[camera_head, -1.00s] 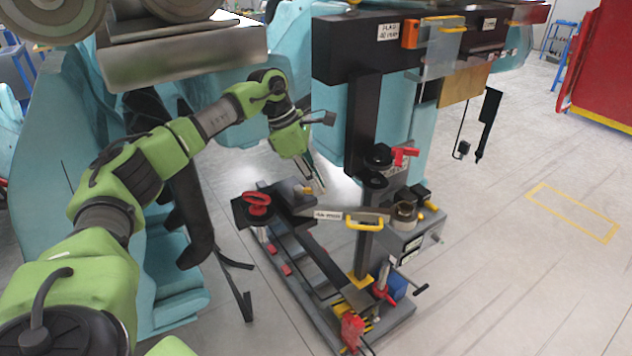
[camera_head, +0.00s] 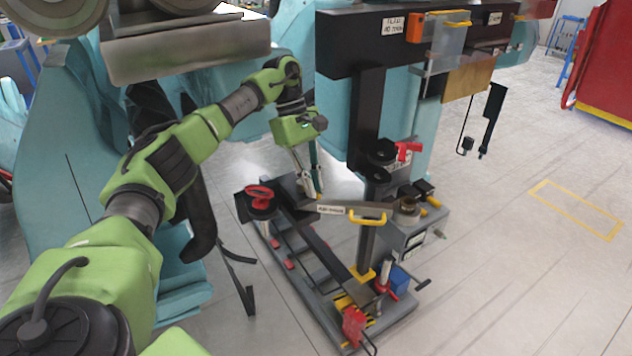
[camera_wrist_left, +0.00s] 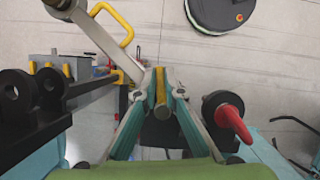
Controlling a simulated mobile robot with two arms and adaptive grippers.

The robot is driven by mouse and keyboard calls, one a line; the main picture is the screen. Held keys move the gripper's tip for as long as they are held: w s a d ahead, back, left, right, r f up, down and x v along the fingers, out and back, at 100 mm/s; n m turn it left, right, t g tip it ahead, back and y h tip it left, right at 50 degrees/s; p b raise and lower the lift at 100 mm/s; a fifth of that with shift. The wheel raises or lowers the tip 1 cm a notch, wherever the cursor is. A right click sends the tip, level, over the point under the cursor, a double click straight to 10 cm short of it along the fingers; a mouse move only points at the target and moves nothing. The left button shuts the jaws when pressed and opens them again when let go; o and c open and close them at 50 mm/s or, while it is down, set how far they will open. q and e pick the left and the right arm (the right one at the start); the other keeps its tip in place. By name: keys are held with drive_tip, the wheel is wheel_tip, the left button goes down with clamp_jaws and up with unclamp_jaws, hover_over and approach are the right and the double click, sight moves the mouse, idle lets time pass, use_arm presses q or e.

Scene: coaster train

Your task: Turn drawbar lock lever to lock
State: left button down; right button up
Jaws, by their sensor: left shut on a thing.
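In the head view the fingers mostly hide that lever. A grey arm with a white label (camera_head: 330,210) and a yellow handle (camera_head: 368,218) lies just right of the fingers; the yellow handle also shows in the left wrist view (camera_wrist_left: 125,22). My right gripper is not in view.
A black column (camera_head: 365,120) and a red-handled valve (camera_head: 408,150) stand behind. Floor (camera_head: 490,280) to the right is clear.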

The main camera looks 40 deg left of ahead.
use_arm(q)
drive_tip(key=shift+s+a+m+g, duration=0.15)
drive_tip(key=shift+s+m+g, duration=0.2)
drive_tip(key=shift+m, duration=0.65)
drive_tip(key=c, duration=2.1)
unclamp_jaws()
drive_tip(key=shift+c, duration=0.2)
